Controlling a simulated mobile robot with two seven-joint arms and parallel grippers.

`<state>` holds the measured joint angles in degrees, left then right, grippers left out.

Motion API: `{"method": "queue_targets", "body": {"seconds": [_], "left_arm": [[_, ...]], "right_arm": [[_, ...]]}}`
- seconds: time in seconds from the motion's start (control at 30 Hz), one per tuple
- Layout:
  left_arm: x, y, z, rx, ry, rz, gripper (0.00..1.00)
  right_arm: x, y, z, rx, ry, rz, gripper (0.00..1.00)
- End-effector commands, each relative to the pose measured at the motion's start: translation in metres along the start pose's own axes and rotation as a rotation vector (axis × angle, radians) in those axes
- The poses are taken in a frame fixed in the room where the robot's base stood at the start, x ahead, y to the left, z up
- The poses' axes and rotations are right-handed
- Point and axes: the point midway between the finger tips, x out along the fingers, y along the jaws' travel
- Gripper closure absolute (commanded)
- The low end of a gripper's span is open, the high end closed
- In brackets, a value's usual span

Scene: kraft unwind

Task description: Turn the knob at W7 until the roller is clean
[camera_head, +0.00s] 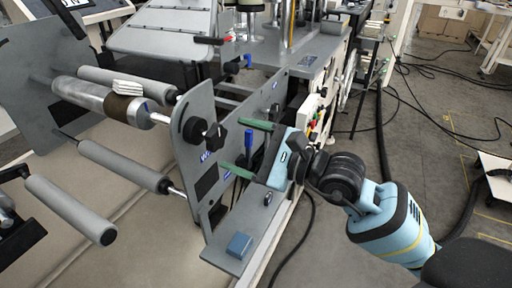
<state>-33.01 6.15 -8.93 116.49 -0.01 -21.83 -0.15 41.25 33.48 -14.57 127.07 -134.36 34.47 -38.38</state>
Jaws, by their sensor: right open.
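The black lobed knob (215,137) is on the grey side plate, just above a blue label (207,155) that seems to read W7. My right gripper (234,144) is open, with its two green fingers pointing left toward the knob. The fingertips look a little to the right of the knob, one higher and one lower. Nothing shows between them. A shiny metal roller (88,97) carries a brown paper wrap (126,109) near its right end. White layered pieces (128,88) sit on top of it. My left gripper is not in view.
The right side plate (195,185) stands beside a ledge with a blue block (240,245). A blue-handled part (249,141) stands near my fingers. Cables cross the floor at right.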

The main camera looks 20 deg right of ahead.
Motion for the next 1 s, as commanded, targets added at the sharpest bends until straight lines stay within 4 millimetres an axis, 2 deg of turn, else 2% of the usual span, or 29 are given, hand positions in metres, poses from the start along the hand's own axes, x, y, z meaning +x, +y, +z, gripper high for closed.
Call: {"method": "queue_targets", "body": {"seconds": [0.3,0.5,0.97,1.0], "left_arm": [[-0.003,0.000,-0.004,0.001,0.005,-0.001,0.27],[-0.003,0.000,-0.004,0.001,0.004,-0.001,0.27],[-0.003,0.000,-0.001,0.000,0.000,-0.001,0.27],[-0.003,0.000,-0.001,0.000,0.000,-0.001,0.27]], "right_arm": [[0.038,0.000,0.001,0.001,-0.001,0.000,0.25],[0.055,0.000,0.000,0.001,-0.001,0.000,0.25],[0.062,0.001,0.000,0.000,0.000,0.001,0.25],[0.062,0.001,0.000,0.000,0.000,0.001,0.29]]}}
